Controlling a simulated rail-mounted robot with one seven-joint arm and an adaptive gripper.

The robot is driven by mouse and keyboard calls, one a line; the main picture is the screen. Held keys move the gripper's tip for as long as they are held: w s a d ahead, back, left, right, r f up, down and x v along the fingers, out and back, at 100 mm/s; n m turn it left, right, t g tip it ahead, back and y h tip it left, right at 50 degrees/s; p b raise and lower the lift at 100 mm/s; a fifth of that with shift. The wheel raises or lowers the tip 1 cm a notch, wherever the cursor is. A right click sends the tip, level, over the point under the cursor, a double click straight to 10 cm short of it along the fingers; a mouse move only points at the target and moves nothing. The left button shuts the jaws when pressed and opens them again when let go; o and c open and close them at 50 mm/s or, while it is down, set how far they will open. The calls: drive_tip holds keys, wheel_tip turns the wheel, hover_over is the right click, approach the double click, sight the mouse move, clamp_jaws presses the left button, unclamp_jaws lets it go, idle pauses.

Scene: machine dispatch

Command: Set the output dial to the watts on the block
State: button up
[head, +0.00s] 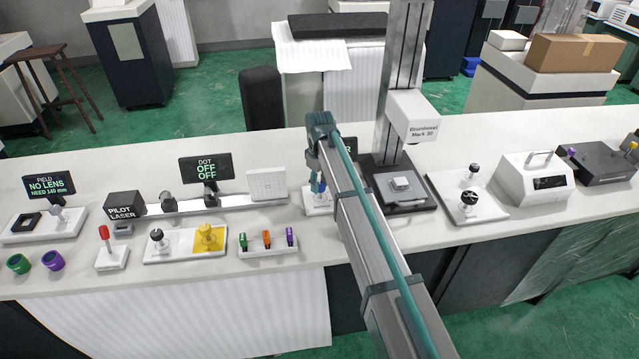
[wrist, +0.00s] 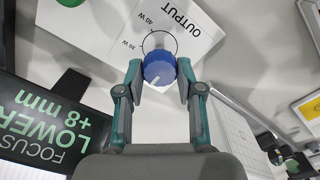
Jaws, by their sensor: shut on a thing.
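The output dial is a blue knob (wrist: 159,67) with a pale mark on its gripper-side edge, on a white plate (wrist: 185,25) reading OUTPUT, 40 W and 30 W, upside down in the wrist view. My gripper (wrist: 160,72) is shut on the knob, one finger on each side. In the head view my gripper (head: 318,182) is over the same plate, and my arm hides much of it. A small grey block (head: 400,184) sits on the dark platform (head: 405,204) below the Brumhexel Mark 30 head; its writing is too small to read.
A dark display (wrist: 45,120) reading FOCUS LOWER +8 mm stands close beside my gripper. A perforated white panel (head: 267,184) and a stand with coloured pegs (head: 268,250) are left of my arm. A plate with two black knobs (head: 480,212) is right of the platform.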

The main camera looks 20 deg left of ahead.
sight(320, 185)
idle(0.3)
drive_tip(key=o, duration=1.1)
drive_tip(key=shift+o, duration=0.2)
wheel_tip(320, 185, up, 12)
